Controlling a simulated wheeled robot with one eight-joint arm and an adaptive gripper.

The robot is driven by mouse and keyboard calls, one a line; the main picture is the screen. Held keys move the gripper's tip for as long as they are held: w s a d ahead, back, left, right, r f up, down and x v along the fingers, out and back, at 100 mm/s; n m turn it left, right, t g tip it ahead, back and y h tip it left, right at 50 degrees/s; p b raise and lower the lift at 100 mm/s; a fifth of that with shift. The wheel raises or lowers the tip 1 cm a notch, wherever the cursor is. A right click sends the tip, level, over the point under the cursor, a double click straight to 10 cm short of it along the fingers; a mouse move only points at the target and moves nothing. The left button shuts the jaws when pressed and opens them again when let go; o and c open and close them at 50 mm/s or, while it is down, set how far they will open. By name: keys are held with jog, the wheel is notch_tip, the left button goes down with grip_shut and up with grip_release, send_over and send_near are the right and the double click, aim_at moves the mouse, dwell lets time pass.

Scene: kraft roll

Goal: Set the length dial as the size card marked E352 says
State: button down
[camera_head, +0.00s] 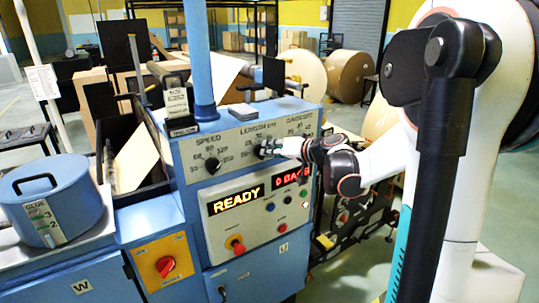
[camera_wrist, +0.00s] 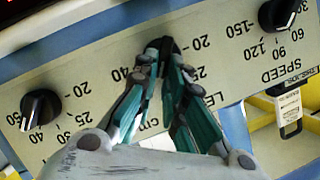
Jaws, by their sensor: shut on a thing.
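The length dial (camera_wrist: 165,46) is a black knob on the cream panel, in the middle of the wrist view. The teal fingers of my gripper (camera_wrist: 168,62) are closed on it from both sides. In the head view my gripper (camera_head: 272,149) reaches in from the right to the LENGTH cm scale. The wrist view shows the panel upside down, with 20 and 40 either side of the knob. The fingers hide the dial's pointer and part of its scale. A white card (camera_head: 177,102) stands atop the machine at left; its text is too small to read surely.
The speed dial (camera_wrist: 279,14) and a third dial (camera_wrist: 41,108) flank the length dial. Below are a READY display (camera_head: 236,201), small buttons and a red-knobbed switch (camera_head: 236,244). A blue glue pot (camera_head: 52,195) stands at left. Paper rolls (camera_head: 349,75) lie behind.

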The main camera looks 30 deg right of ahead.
jog(key=shift+d+f+m+y+b, duration=0.25)
jog(key=shift+m+y+b, duration=0.25)
jog(key=shift+m+b, duration=0.2)
jog(key=c, duration=1.7)
grip_release()
jog(key=shift+o, duration=0.2)
jog(key=shift+s+r, duration=0.1)
jog(key=shift+s, duration=0.05)
jog(key=v, duration=1.1)
jog(key=shift+s, duration=0.35)
